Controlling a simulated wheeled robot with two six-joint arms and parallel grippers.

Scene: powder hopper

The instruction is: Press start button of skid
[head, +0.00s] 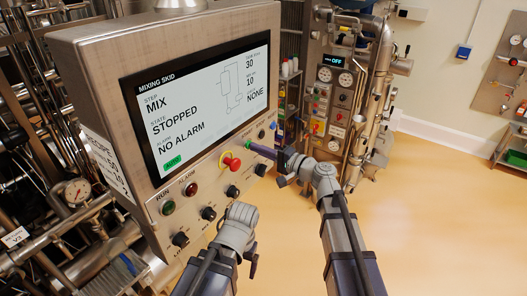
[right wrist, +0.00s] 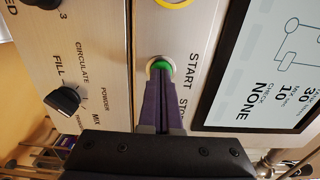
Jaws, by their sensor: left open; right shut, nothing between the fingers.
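The mixing skid's control panel (head: 150,195) fills the left of the head view. Its screen (head: 200,95) reads STEP MIX, STATE STOPPED, NO ALARM, with a green AUTO tag. The green start button (right wrist: 159,66), beside the word START, shows in the right wrist view; it is also just visible in the head view (head: 249,144). My right gripper (right wrist: 160,80) is shut and empty. Its fingertips are at the button and cover part of it; I cannot tell whether it is pushed in. My left gripper (head: 252,262) is low in front of the panel, open, mostly hidden behind its wrist.
A red emergency stop (head: 232,163) on a yellow ring sits left of the start button. Several black knobs (head: 208,213) and RUN and ALARM lamps (head: 168,207) line the panel. A second machine (head: 345,100) with gauges stands behind. The floor (head: 450,220) at right is clear.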

